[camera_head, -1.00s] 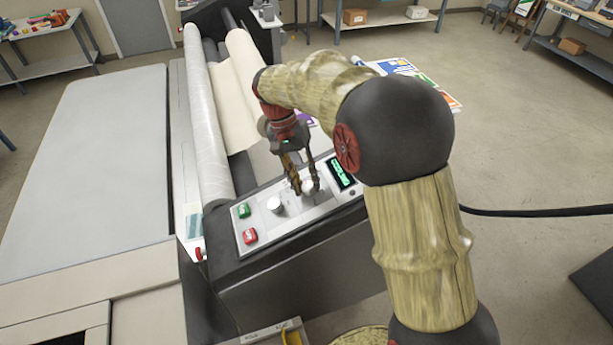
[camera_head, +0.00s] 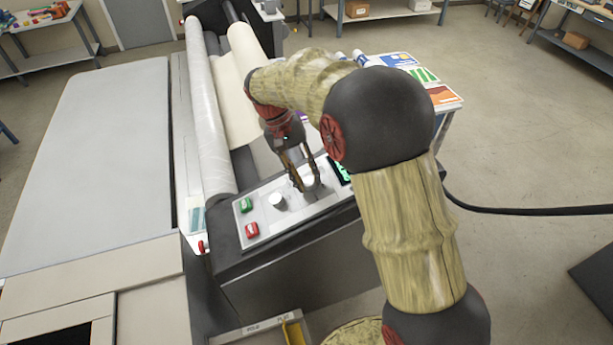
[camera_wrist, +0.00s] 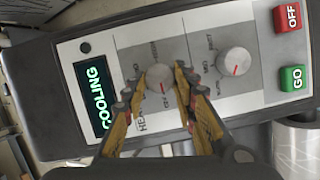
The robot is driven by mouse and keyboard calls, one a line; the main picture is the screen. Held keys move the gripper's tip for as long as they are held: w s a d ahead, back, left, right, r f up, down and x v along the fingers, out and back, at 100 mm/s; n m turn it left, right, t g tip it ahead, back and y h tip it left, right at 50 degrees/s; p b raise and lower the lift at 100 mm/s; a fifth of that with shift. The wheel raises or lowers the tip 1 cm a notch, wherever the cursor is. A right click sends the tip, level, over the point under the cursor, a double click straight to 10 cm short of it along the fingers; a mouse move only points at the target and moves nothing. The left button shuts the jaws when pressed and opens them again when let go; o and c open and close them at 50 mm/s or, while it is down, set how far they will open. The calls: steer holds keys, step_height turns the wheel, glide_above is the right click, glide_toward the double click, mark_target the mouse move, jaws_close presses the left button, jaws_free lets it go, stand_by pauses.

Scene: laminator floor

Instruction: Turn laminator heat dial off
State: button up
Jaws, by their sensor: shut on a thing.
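The laminator's control panel (camera_head: 262,215) sits on the end of the machine, and it also shows in the wrist view (camera_wrist: 205,60). The pale round heat dial (camera_wrist: 159,77) is between my gripper's fingertips (camera_wrist: 155,84). A red mark shows on the dial's lower side, and the printing around it is partly hidden by the fingers. My gripper (camera_head: 303,182) is shut on this dial, reaching down from above in the head view. The green-lettered display (camera_wrist: 95,86) beside it reads "COOLING".
A second dial (camera_wrist: 234,64) with a red mark stands beside the heat dial. Film rolls (camera_head: 207,120) lie behind the panel. A black cable (camera_head: 530,210) runs right.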

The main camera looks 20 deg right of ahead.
steer(key=o, duration=1.1)
steer(key=shift+o, duration=0.2)
steer(key=v, duration=1.2)
